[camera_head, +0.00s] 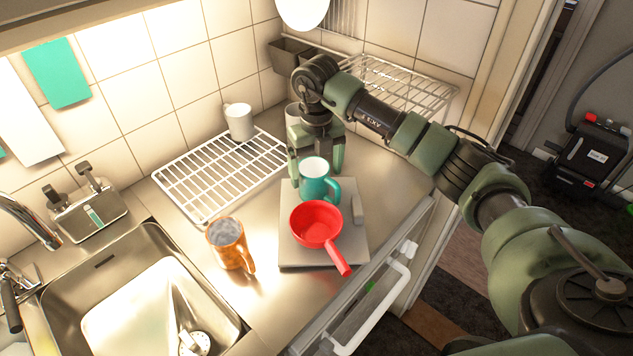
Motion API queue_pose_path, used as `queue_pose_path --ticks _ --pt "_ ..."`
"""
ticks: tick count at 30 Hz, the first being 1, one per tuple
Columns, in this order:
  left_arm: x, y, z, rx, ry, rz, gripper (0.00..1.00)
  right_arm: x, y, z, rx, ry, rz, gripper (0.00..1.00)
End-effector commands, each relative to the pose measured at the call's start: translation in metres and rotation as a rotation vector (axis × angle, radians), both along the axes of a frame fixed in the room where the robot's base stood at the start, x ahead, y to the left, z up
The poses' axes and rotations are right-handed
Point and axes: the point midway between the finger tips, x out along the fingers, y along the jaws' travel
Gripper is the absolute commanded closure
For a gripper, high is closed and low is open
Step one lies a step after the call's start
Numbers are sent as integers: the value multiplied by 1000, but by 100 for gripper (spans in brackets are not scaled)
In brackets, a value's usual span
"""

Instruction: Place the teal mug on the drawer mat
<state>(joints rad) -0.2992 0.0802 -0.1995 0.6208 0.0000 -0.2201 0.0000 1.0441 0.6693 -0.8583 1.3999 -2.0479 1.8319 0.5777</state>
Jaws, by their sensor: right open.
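The teal mug (313,184), pale inside, stands upright at the back of a flat grey board (293,254) on the counter. Its handle points right. My right gripper (317,168) comes down just behind the mug, its two fingers apart near the left and right of the rim. I cannot tell whether they touch it. A red pan (316,222) sits on the board in front of the mug, partly covering its lower side. I cannot make out for sure which surface is the drawer mat. My left gripper is out of view.
An orange mug (229,245) stands left of the board, beside the sink (70,291). A white mug (239,121) stands by the wire rack (197,187) at the back. A white handle (377,309) runs along the counter's front.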

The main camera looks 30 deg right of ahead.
Motion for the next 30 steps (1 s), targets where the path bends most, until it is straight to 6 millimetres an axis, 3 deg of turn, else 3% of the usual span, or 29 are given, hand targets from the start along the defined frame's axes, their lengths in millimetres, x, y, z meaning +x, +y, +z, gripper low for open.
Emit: queue_pose_path --ticks 6,12,17,30 --pt "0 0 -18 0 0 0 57 1 0 47 0 -5 0 13" --pt "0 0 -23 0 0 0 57 1 0 77 -1 -2 1 13" --pt "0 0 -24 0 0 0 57 0 0 86 -1 -1 1 13" --pt "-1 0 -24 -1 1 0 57 0 0 86 0 0 0 13"
